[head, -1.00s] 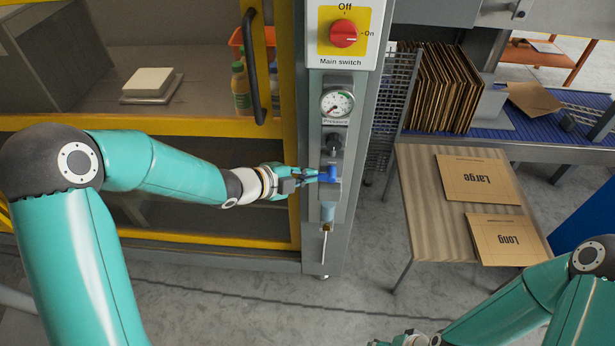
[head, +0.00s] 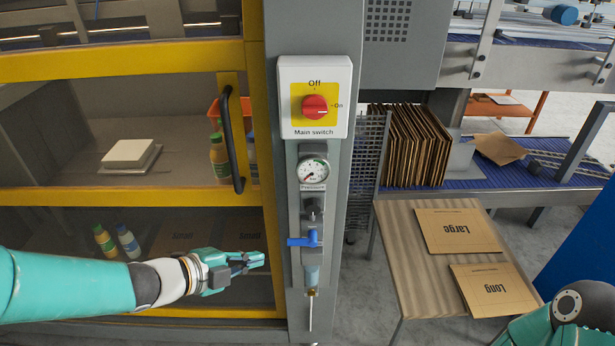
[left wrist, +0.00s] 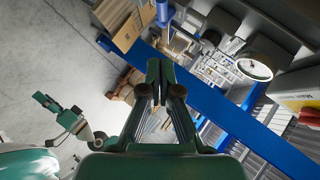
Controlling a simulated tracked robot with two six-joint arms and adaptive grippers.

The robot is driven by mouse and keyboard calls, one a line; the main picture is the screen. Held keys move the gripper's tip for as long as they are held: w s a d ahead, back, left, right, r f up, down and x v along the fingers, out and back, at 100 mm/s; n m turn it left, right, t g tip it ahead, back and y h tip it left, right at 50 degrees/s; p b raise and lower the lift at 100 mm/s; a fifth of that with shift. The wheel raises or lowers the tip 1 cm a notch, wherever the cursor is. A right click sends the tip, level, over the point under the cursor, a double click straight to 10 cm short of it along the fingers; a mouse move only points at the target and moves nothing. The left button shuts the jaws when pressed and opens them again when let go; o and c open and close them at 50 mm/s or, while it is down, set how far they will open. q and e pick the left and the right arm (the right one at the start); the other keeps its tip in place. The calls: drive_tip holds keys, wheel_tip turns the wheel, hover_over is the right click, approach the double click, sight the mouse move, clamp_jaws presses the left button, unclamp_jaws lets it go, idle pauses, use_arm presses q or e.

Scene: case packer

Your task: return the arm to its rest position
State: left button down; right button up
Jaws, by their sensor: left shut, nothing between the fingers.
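My left arm (head: 70,287) reaches in from the left in the head view. Its gripper (head: 258,258) is shut and empty, a little to the left of the blue valve handle (head: 303,241) and apart from it. The handle lies across the grey post, below the pressure gauge (head: 313,172). In the left wrist view the gripper's fingers (left wrist: 160,68) are together with nothing between them. Of my right arm (head: 560,322), only a part shows at the lower right in the head view; its gripper is out of the frame there.
The main switch (head: 315,107) is on the post above the gauge. A yellow-framed cabinet door with a black handle (head: 232,140) stands behind my left arm. A wooden table (head: 408,273) with cardboard sheets stands right of the post. Grey floor shows between post and table.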

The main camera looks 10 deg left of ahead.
use_arm(q)
drive_tip(key=s+d+f+n+g, duration=0.2)
drive_tip(key=d+f+n, duration=0.1)
drive_tip(key=f, duration=0.4)
drive_tip(key=s+d+f+n+g, duration=0.1)
drive_tip(key=s+d+f+n, duration=0.2)
drive_tip(key=f, duration=0.4)
drive_tip(key=s+d+f+n+g, duration=0.2)
drive_tip(key=f, duration=0.6)
drive_tip(key=s+a+f+n+g+y, duration=0.1)
drive_tip(key=s+f+n+g+y, duration=0.2)
drive_tip(key=s+f+n, duration=0.6)
drive_tip(key=s+n+g, duration=0.1)
drive_tip(key=s+n, duration=0.1)
drive_tip(key=n, duration=0.4)
drive_tip(key=shift+a+n+y, duration=0.3)
drive_tip(key=shift+a, duration=0.05)
drive_tip(key=shift+s, duration=0.1)
